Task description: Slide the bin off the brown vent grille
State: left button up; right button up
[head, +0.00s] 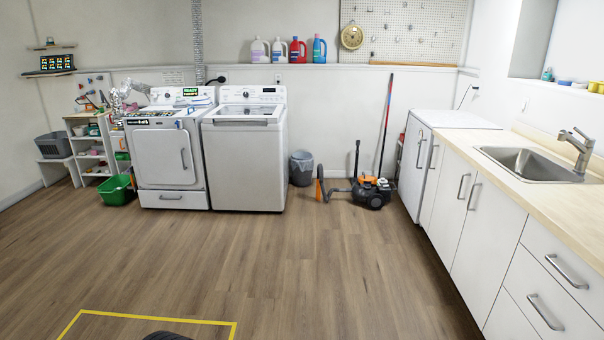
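A small grey waste bin (302,170) with a pale liner over its rim stands upright on the floor by the back wall, just right of the white top-loading washer. A green bin (115,190) sits on the floor at the left, in front of the shelf unit. I cannot make out a brown vent grille; the floor is brown wood all around both bins. Neither of my grippers is in view.
The washer (244,160) and front-loading dryer (166,165) stand left of the grey bin. An orange and black vacuum (372,190) stands to its right. White cabinets (460,200) line the right side. The middle floor is clear; yellow tape (160,318) marks the near floor.

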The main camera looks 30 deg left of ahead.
aim_at(299, 179)
jog(key=i+j+u, duration=0.3)
jog(key=i, duration=0.2)
jog(key=i+j+u, duration=0.15)
jog(key=i+u, duration=0.15)
jog(key=i, duration=0.25)
jog(key=i+u, duration=0.25)
jog(key=i, duration=1.15)
jog(key=i+j, duration=0.1)
jog(key=i, duration=1.6)
jog(key=i+j+z, duration=0.1)
jog(key=i, duration=0.75)
jog(key=i+j, duration=0.15)
jog(key=i, duration=0.7)
jog(key=i+j, duration=0.1)
jog(key=i, duration=0.75)
jog(key=i+j+z, duration=0.2)
jog(key=i, duration=0.2)
jog(key=i+z, duration=0.15)
jog(key=i, duration=0.25)
